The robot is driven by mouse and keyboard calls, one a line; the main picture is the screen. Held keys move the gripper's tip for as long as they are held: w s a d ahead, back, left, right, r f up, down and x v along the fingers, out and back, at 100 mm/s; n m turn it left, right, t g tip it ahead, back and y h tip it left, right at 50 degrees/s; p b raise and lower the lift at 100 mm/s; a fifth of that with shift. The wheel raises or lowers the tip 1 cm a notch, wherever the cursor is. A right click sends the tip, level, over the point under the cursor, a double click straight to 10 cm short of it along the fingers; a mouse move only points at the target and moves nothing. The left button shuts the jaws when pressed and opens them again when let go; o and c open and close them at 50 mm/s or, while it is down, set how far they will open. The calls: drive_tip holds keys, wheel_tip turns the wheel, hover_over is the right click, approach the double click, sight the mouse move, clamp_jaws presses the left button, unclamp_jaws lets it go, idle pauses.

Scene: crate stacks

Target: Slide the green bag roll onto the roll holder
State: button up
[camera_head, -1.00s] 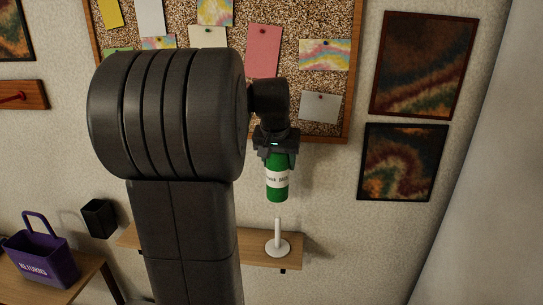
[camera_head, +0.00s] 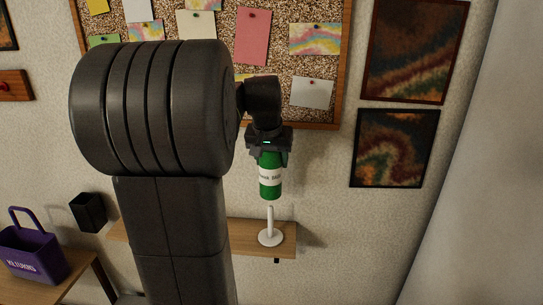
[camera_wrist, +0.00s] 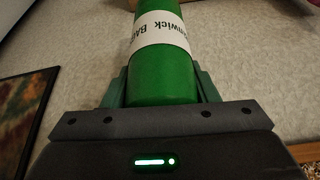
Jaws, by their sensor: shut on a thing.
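The green bag roll (camera_head: 270,188) has a white printed label and hangs upright below my gripper (camera_head: 268,152). My gripper is shut on its upper end. In the wrist view the green bag roll (camera_wrist: 163,75) sits between the two fingers of my gripper (camera_wrist: 160,92). The roll holder (camera_head: 270,237) is a white upright peg on a round white base. It stands on a wooden shelf. The roll's lower end is just above the peg's tip and looks roughly in line with it. A small gap seems to show between them. The roll holder is not visible in the wrist view.
The wooden shelf (camera_head: 243,238) is fixed to the wall, partly hidden by my arm. A cork board (camera_head: 292,72) and framed pictures (camera_head: 394,147) hang behind.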

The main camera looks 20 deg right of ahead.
sight(272, 169)
drive_tip(key=shift+f+b, duration=0.6)
drive_tip(key=shift+f, duration=0.6)
drive_tip(key=shift+p, duration=0.45)
idle(0.7)
drive_tip(key=shift+f, duration=0.15)
drive_tip(key=shift+f+b, duration=0.3)
drive_tip(key=shift+b, duration=0.05)
drive_tip(key=shift+f+b, duration=4.3)
drive_tip(key=shift+f, duration=2.05)
